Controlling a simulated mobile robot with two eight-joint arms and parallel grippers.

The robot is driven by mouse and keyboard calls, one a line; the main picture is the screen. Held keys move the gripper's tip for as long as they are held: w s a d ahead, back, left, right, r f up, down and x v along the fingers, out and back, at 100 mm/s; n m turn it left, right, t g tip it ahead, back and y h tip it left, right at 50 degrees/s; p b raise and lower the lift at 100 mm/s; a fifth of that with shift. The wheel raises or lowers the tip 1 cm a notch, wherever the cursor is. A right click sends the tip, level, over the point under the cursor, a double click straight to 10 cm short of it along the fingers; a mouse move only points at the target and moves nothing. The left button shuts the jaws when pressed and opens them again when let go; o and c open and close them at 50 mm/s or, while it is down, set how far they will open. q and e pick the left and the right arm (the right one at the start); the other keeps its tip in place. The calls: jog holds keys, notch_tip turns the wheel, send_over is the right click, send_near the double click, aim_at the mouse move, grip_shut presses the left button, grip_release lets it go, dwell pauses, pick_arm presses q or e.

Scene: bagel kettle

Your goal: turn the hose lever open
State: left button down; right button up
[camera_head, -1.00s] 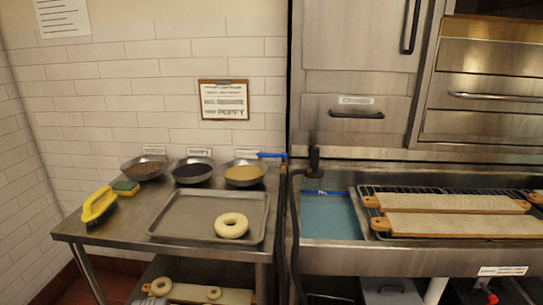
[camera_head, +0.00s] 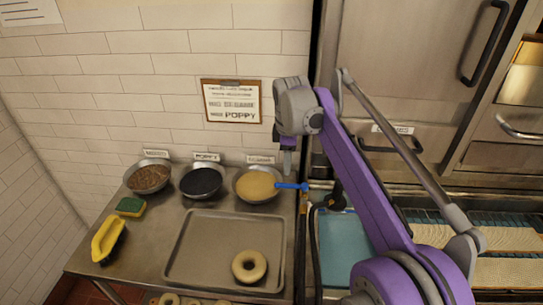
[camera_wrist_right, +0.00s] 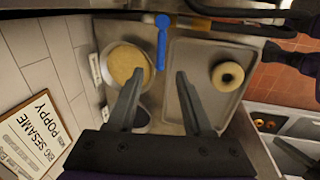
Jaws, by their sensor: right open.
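The blue hose lever (camera_head: 291,186) sticks out to the left from the pipe beside the steel sink, just right of the bowl of pale seeds. It also shows in the right wrist view (camera_wrist_right: 162,42), beyond my fingertips. My right gripper (camera_head: 287,160) hangs above the lever in the head view, pointing down. In the wrist view its two fingers (camera_wrist_right: 160,74) are apart with nothing between them, and the lever lies ahead of the gap. The gripper does not appear to touch the lever.
A tray (camera_head: 190,262) with a bagel (camera_head: 249,265) lies on the steel table. Bowls of pale seeds (camera_head: 256,186), dark seeds (camera_head: 201,182) and brown topping (camera_head: 149,178) stand behind it. A yellow brush (camera_head: 107,238) and sponge (camera_head: 131,206) are left. The wall is close behind.

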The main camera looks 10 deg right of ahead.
aim_at(287, 186)
jog(key=f, duration=0.3)
jog(key=w+f, duration=0.1)
jog(key=f, duration=0.4)
jog(key=shift+w+d+f+b, duration=0.2)
jog(key=shift+w+f+b, duration=0.05)
jog(key=shift+f+b, duration=0.1)
pick_arm(q)
jog(key=shift+s+f, duration=0.35)
jog(key=shift+s, duration=0.4)
pick_arm(e)
jog(key=shift+f, duration=0.6)
jog(key=shift+w, duration=0.1)
grip_shut()
